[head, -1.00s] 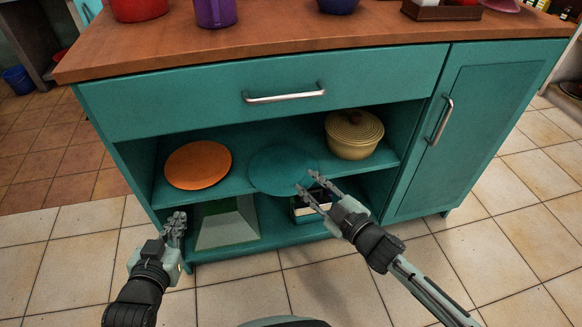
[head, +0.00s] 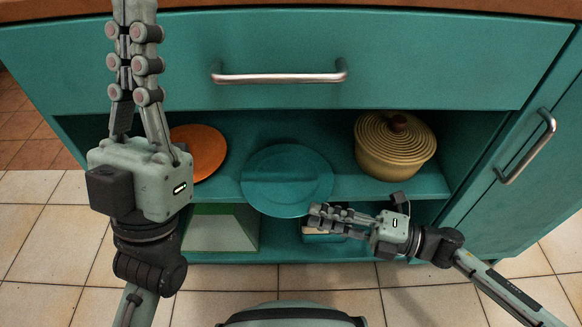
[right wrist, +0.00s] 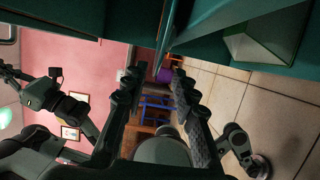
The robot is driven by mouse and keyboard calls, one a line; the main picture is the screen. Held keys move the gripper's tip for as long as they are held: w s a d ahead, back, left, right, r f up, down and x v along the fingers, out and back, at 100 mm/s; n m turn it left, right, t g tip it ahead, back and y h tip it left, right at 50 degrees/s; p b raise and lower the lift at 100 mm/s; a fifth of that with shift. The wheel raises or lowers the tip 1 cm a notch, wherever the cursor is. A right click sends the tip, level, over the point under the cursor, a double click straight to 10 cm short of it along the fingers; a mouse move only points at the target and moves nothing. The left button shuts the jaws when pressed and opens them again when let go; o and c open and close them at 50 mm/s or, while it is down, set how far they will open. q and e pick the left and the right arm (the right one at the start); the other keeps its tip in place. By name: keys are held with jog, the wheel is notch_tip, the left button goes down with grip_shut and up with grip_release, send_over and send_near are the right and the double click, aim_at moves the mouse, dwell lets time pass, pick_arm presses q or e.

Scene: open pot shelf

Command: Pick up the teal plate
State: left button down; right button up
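The teal plate (head: 287,180) lies on the upper open shelf, its front edge reaching out past the shelf's edge. My right gripper (head: 318,215) is at the plate's front right edge, with its fingers pointing left. In the right wrist view the fingers (right wrist: 157,82) are apart, and a thin teal edge, seemingly the plate (right wrist: 168,38), shows in line with the gap just past the fingertips. I see no grip on it. My left gripper (head: 133,25) is raised in front of the cabinet at the left; its fingertips run to the picture's top, so its opening is unclear.
An orange plate (head: 205,150) lies left of the teal plate, partly hidden by my left gripper. A lidded yellow pot (head: 393,150) stands to its right. A green and pale sloped object (head: 222,228) and a dark box (head: 322,238) are below. A drawer with a handle (head: 280,78) is above.

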aim_at(286, 207)
jog(key=x, duration=0.7)
jog(key=shift+a+r+b, duration=0.15)
jog(key=shift+a+b, duration=0.15)
jog(key=shift+a, duration=0.05)
jog(key=shift+c, duration=0.3)
grip_shut()
